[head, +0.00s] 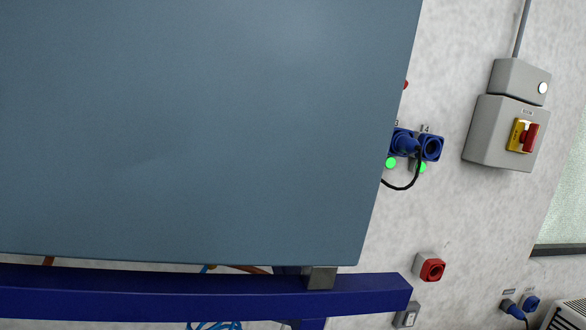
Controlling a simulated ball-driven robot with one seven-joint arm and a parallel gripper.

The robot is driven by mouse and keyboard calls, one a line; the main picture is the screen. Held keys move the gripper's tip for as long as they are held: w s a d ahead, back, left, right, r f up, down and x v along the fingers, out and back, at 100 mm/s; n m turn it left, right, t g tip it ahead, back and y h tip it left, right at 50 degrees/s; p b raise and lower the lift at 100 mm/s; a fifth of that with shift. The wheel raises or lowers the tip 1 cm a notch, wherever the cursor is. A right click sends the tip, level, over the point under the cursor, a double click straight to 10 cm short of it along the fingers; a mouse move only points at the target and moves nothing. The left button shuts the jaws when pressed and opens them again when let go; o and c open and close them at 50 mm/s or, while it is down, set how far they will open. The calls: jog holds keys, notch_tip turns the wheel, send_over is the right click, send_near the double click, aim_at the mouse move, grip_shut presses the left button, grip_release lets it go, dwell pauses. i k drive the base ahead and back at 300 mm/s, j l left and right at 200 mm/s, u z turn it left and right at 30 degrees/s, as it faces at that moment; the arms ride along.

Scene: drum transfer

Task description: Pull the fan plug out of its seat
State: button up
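A blue plug (404,143) with a black cable (404,187) sits in a blue wall socket right of centre. An open blue socket (431,147) is beside it, and green lights show below them. A second blue plug (512,308) with a dark cable is low at the right, beside another blue socket (530,301). The labels are too small to read, so I cannot tell which is the fan plug. My gripper is not in view.
A large blue-grey panel (190,130) fills the left and hides part of the wall. A dark blue beam (180,300) runs below it. A grey switch box (490,130) with a red-yellow switch and a red socket (431,269) are on the wall. A white ribbed unit (570,314) is at lower right.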

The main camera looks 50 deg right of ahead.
aim_at(403, 143)
jog(key=k+l+z, duration=0.1)
jog(key=z, duration=1.65)
jog(key=i+l+z, duration=0.2)
jog(key=i, duration=0.25)
jog(key=i+l+z, duration=0.15)
jog(key=i, duration=0.3)
jog(key=i+l+z, duration=0.2)
jog(key=i, duration=0.25)
